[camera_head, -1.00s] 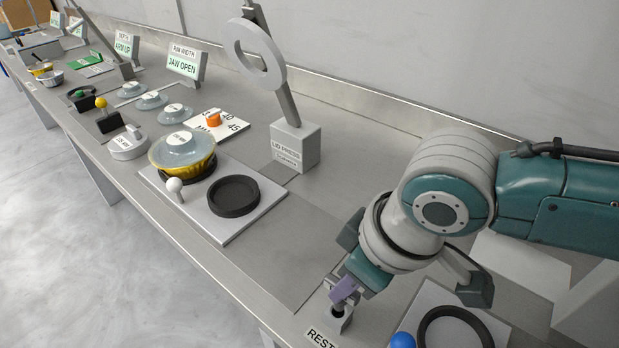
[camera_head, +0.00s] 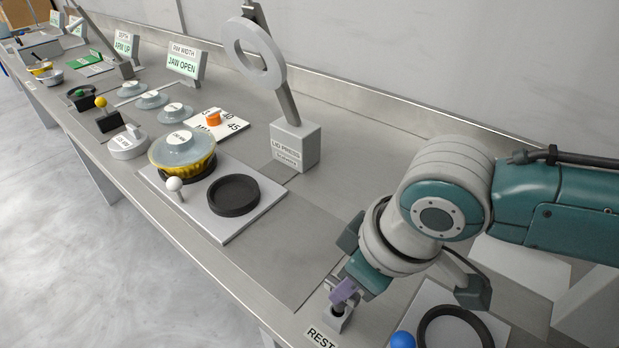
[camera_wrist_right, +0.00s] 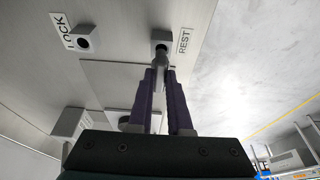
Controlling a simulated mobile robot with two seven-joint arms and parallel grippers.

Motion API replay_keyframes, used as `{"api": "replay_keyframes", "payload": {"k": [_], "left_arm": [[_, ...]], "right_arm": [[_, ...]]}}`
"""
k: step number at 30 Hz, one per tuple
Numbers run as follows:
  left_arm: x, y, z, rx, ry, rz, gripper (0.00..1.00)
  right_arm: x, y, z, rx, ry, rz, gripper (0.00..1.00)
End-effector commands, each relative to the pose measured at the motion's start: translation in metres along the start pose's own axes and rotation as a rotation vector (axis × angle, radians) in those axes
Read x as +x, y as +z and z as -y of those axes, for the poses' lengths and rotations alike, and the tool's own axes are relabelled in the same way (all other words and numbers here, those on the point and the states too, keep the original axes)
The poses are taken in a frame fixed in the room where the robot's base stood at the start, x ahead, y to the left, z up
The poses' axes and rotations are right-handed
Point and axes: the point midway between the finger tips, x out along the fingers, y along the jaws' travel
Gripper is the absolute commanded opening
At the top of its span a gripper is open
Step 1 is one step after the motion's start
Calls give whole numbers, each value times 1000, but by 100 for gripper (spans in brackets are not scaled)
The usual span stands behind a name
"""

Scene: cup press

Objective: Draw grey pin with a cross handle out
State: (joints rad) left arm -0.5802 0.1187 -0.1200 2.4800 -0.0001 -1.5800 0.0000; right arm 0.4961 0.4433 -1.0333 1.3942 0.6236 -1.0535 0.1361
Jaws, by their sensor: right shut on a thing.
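The grey pin (camera_wrist_right: 161,61) is between the fingertips of my right gripper (camera_wrist_right: 160,73) in the right wrist view. The gripper is shut on it. The pin's lower end meets the small grey block with a dark hole (camera_wrist_right: 161,46) beside the REST label (camera_wrist_right: 184,42). I cannot tell how deep the pin sits. In the head view the purple fingers of my right gripper (camera_head: 344,291) are just above this block (camera_head: 337,319). The cross handle is mostly hidden by the fingers. My left gripper is not in view.
A second block with a hole (camera_wrist_right: 84,43) stands by the LOCK label (camera_wrist_right: 63,31). A blue ball knob (camera_head: 402,341) and a dark ring (camera_head: 455,330) are close to the right gripper. The lid press (camera_head: 295,145) stands farther back; the bench between is clear.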

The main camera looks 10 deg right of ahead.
Motion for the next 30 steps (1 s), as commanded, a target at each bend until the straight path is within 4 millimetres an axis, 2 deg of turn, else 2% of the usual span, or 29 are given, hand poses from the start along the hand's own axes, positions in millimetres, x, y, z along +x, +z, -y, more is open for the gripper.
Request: {"api": "replay_keyframes", "payload": {"k": [30], "left_arm": [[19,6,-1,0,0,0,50]], "right_arm": [[25,7,0,0,0,-2,0]]}}
